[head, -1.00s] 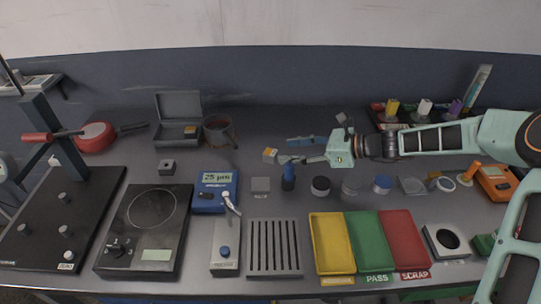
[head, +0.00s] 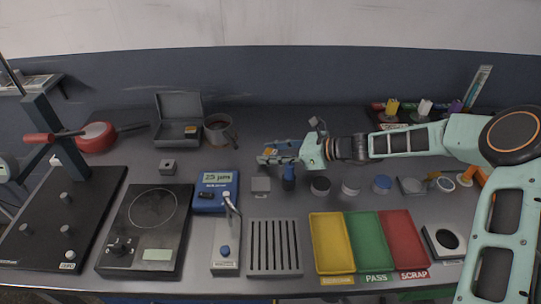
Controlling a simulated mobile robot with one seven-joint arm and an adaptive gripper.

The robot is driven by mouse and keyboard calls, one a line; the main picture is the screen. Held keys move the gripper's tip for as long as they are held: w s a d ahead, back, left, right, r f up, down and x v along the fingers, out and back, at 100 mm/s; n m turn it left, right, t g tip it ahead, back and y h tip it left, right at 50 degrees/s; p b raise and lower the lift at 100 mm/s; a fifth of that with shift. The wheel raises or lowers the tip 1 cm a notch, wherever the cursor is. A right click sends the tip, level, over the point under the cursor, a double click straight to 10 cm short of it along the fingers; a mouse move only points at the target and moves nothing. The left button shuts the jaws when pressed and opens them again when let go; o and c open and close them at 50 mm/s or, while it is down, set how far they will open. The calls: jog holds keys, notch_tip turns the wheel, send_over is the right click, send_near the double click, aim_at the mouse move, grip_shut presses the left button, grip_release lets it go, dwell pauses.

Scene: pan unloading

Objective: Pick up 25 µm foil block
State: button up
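A small block with a yellow-orange face (head: 268,151), which looks like the foil block, lies on the bench left of centre, behind the blue-topped cylinder. Its label is too small to read, and it is partly covered by my gripper. My gripper (head: 265,156) reaches in from the right, with its fingertips at the block. One finger lies on the near side of the block. The other finger is hard to make out, so I cannot tell whether the fingers touch the block or have closed. A blue gauge (head: 216,190) displays "25 µm".
A blue-topped cylinder (head: 289,178) stands close in front of my gripper, and a grey block (head: 261,186) lies left of it. Several round pots stand to the right. A yellow tray (head: 332,243), a green tray (head: 369,240) and a red tray (head: 403,238) lie in front.

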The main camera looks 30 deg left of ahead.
grip_shut()
jog(key=shift+r, duration=0.1)
